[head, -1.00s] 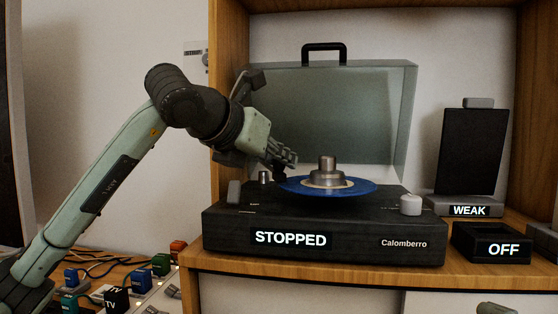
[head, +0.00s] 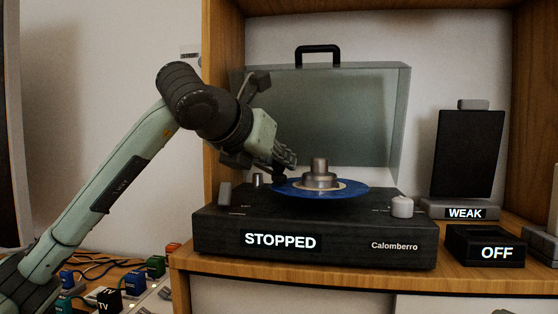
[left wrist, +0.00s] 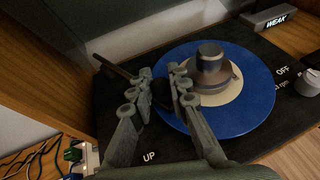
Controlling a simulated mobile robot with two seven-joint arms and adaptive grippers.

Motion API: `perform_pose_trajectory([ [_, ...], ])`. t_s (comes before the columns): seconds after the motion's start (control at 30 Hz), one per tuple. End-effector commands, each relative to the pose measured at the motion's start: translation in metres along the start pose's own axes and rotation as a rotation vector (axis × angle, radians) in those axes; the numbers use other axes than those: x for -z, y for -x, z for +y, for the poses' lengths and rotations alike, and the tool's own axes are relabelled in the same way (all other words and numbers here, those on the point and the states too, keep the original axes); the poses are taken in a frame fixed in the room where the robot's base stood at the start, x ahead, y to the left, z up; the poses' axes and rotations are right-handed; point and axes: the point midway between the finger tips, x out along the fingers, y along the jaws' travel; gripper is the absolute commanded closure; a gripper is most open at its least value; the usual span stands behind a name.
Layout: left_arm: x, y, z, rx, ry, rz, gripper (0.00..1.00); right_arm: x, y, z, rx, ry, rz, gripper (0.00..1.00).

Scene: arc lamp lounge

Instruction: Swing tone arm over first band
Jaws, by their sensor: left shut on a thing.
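The black record player (head: 345,226) stands on the wooden shelf, with its smoky lid raised and its display reading "STOPPED". A blue record (head: 352,188) lies on it under a metal centre weight (head: 319,172); the record also shows in the left wrist view (left wrist: 260,88). My left gripper (head: 287,163) is at the record's left edge. In the left wrist view its fingers (left wrist: 162,86) are shut on the dark front end of the tone arm (left wrist: 112,66), over the outer part of the record. The fingers hide most of that end, and I cannot tell its height above the record.
A white knob (head: 402,207) sits at the player's front right. A dark speaker-like panel (head: 468,152) marked "WEAK" and a black box (head: 484,246) marked "OFF" stand to the right. A wooden cabinet side (head: 221,110) rises behind my left arm. Cables and coloured plugs lie lower left.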

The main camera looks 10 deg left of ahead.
Motion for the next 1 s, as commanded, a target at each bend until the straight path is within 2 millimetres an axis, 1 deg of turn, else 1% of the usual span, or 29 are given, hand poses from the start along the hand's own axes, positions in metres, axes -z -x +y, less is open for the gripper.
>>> perform_pose_trajectory([
  [0.03, 0.000, 0.000, 0.000, 0.001, 0.000, 0.000, 0.82, 0.000, 0.000, 0.000, 0.000, 0.000, 0.000, 0.41],
  [0.2, 0.000, 0.000, 0.000, 0.001, 0.000, 0.000, 0.62, 0.000, 0.000, 0.000, 0.000, 0.000, 0.000, 0.41],
  [0.47, 0.000, 0.000, 0.000, 0.000, 0.000, 0.000, 0.62, 0.000, -0.001, 0.000, 0.000, 0.000, 0.004, 0.41],
  [0.57, -0.001, 0.005, 0.000, 0.001, 0.000, -0.002, 0.62, 0.000, -0.001, 0.000, 0.000, 0.000, 0.004, 0.41],
  [0.67, -0.001, 0.018, 0.000, 0.000, -0.001, -0.003, 0.62, 0.000, -0.001, 0.000, 0.000, 0.000, 0.003, 0.41],
  [1.0, -0.001, 0.089, 0.000, 0.000, -0.001, -0.005, 0.62, 0.000, -0.001, 0.000, 0.000, -0.001, 0.001, 0.41],
])
